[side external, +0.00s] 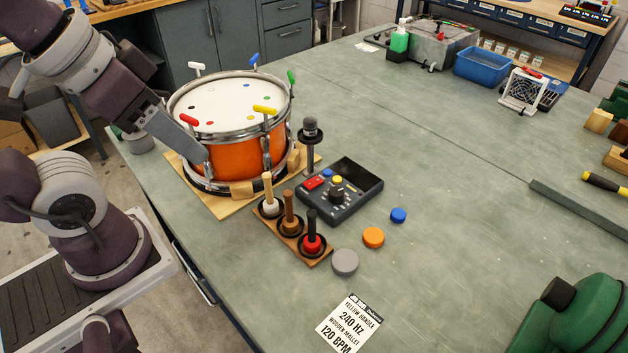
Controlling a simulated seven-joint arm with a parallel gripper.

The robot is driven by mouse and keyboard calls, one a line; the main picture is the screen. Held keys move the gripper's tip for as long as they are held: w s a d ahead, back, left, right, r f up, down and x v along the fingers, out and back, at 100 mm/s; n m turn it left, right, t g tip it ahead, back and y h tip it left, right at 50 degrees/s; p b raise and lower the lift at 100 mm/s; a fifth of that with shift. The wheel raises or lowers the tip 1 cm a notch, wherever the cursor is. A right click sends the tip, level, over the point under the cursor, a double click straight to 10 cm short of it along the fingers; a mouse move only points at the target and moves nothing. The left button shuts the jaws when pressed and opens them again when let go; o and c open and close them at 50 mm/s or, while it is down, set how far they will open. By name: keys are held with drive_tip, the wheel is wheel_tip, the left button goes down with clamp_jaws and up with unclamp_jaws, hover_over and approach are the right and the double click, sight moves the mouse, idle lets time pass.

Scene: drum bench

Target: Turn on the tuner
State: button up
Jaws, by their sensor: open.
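The tuner (365,187) is a dark box lying on the bench, right of the drum. Its top has a red button (314,183), a small blue button, a yellow button and a black knob (336,195) with markings around it. I cannot tell from its face whether it is on. My gripper (201,157) reaches down from the upper left to the drum's left side, well left of the tuner. It is seen edge-on and its fingers are hard to make out. It is open, and no held object shows.
The orange drum (240,158) with coloured handles stands on a wooden board between my gripper and the tuner. A microphone-like post (310,135) stands behind the tuner. A rack (290,237) of several mallets stands before it. Coloured discs (373,237) lie nearby.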

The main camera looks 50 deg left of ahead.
drive_tip(key=shift+w, duration=0.1)
drive_tip(key=c, duration=0.4)
drive_tip(key=w+n, duration=0.1)
drive_tip(key=w, duration=0.1)
drive_tip(key=w+r+n+g, duration=0.1)
drive_tip(key=w+n, duration=0.1)
drive_tip(key=w, duration=0.1)
drive_tip(key=w+r+n+g, duration=0.1)
drive_tip(key=w+n, duration=0.1)
drive_tip(key=shift+w+a, duration=0.2)
drive_tip(key=shift+w, duration=0.1)
clamp_jaws()
drive_tip(key=w+a+f+n+g, duration=0.1)
drive_tip(key=w+f+n+g, duration=0.1)
drive_tip(key=w+f+n, duration=0.4)
drive_tip(key=w+a+f+n+g, duration=0.1)
drive_tip(key=w+f+n+g, duration=0.2)
drive_tip(key=w, duration=1)
wheel_tip(320, 180, down, 4)
drive_tip(key=n, duration=0.4)
drive_tip(key=shift+a+r, duration=0.2)
drive_tip(key=shift+a, duration=0.1)
